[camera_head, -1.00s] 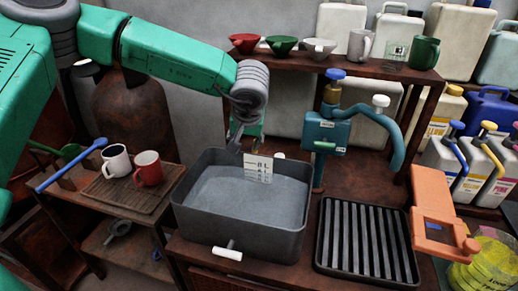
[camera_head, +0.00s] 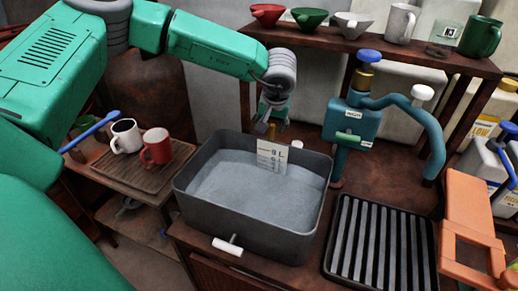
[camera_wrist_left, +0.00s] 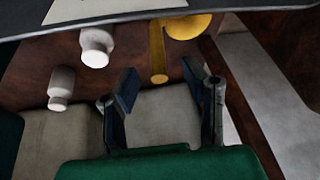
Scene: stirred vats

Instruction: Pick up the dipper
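The wrist view shows a yellow piece with a straight handle (camera_wrist_left: 158,58) and a rounded end (camera_wrist_left: 188,27); it may be the dipper, but I cannot be sure. A small yellow-orange piece (camera_head: 272,130) shows at the back rim of the grey vat (camera_head: 250,235) in the head view, below my left gripper (camera_head: 268,112). My left gripper's two fingers also show in the wrist view (camera_wrist_left: 170,90), apart with nothing between them. The yellow handle's end lies just beyond the gap. A blue handle (camera_head: 90,131) lies by the mugs at left. My right gripper is out of view.
A marked card (camera_head: 272,157) stands at the vat's back wall. A teal pump (camera_head: 350,123) stands behind right. A ribbed black tray (camera_head: 380,245) and an orange frame (camera_head: 470,225) are at right. Mugs (camera_head: 157,147) sit on the left stand. A shelf (camera_head: 400,58) crosses behind.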

